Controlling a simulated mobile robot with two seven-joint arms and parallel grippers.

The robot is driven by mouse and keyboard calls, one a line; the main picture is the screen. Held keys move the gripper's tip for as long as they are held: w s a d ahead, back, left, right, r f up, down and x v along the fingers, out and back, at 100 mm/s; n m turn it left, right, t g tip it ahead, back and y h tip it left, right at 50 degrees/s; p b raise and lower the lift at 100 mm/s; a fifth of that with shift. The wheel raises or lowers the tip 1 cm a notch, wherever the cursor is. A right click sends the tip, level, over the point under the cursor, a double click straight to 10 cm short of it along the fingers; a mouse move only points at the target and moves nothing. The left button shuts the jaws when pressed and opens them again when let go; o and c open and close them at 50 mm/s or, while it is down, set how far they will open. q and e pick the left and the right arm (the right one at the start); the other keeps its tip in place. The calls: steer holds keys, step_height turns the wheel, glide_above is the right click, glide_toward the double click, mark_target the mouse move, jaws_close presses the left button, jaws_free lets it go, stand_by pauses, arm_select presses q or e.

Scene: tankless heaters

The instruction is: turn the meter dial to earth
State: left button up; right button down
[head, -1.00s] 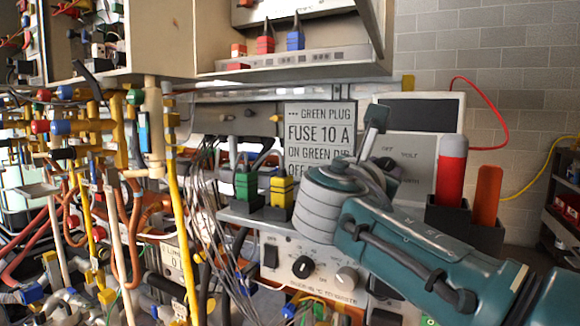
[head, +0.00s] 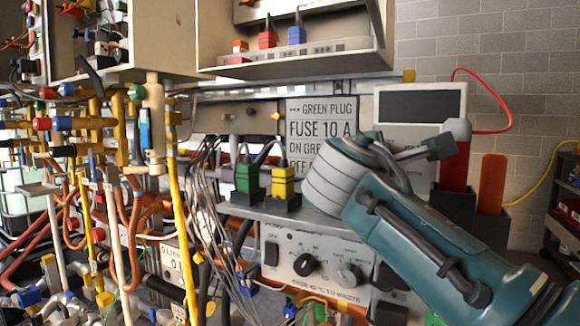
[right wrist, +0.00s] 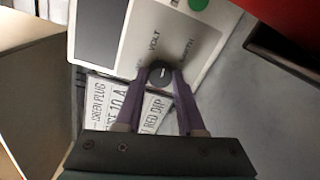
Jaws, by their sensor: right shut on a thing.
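The meter is a pale box with a dark screen (head: 420,104) behind my right arm in the head view. In the right wrist view its pale face (right wrist: 150,35) carries the printed word VOLT and a partly hidden word ending in RTH. My right gripper (right wrist: 161,80) is shut on the dark round dial (right wrist: 160,76), with one purple finger on each side. A small light mark shows on the dial, but I cannot tell which label it points at. In the head view my wrist hides the dial and fingers. My left gripper is not in view.
A fuse sign (head: 318,125) stands left of the meter. Green (head: 247,178) and yellow (head: 283,182) plugs sit on a ledge above a panel with a black knob (head: 306,264). Red (head: 455,165) and orange (head: 491,185) upright pieces stand in dark holders at right. Pipes and wires crowd the left.

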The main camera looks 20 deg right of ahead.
steer(key=m+b, duration=0.2)
steer(key=m, duration=0.1)
steer(key=shift+f, duration=0.15)
steer(key=shift+m+b, duration=0.85)
steer(key=shift+m, duration=0.75)
steer(key=c, duration=0.5)
jaws_free()
steer(key=v, duration=1)
steer(key=shift+s+d, duration=0.2)
